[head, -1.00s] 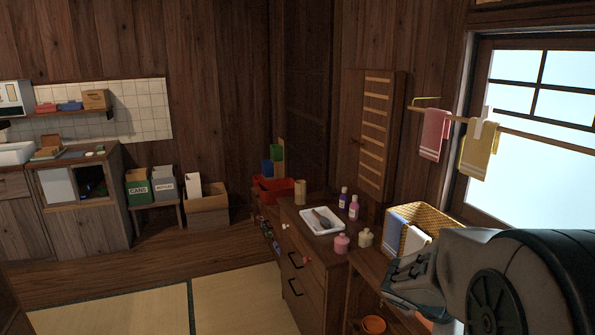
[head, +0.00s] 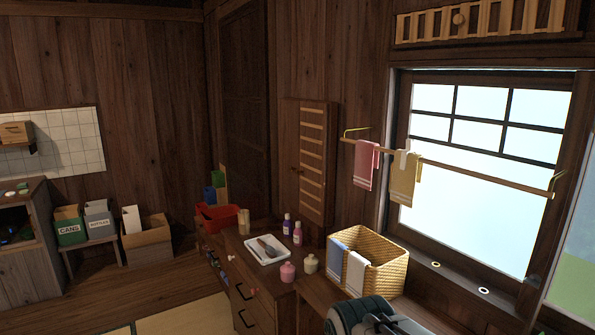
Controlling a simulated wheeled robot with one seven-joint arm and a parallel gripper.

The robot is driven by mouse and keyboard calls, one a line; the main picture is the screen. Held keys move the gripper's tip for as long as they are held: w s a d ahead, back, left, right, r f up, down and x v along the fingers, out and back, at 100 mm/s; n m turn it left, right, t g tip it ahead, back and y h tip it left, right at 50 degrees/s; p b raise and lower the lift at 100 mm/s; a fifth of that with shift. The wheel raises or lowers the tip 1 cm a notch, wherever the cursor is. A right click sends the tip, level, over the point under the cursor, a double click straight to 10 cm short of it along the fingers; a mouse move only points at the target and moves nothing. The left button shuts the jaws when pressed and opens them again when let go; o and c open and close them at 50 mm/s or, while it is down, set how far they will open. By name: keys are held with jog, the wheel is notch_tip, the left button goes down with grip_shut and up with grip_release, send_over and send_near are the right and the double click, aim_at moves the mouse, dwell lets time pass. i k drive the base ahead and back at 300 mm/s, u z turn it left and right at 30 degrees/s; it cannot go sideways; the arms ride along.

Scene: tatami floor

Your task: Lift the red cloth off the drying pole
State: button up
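The red cloth (head: 367,163), pinkish-red with a pale band near its lower edge, hangs folded over the left part of the drying pole (head: 470,170). The pole is a thin wooden rod in front of the window, held by metal hooks at its ends. A tan-yellow cloth (head: 404,180) hangs on the pole just right of the red one, with a small gap between them. Part of my arm shows at the bottom edge, well below the pole and away from the cloths. My gripper's fingers cannot be made out.
A wicker basket (head: 391,267) with blue and white cloths over its rim stands on the counter below the pole. Left of it are pink and cream jars, two bottles and a white tray (head: 256,257).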

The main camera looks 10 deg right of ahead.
aim_at(366, 158)
jog(key=u, duration=0.95)
jog(key=i, duration=2.05)
jog(key=z, duration=3.5)
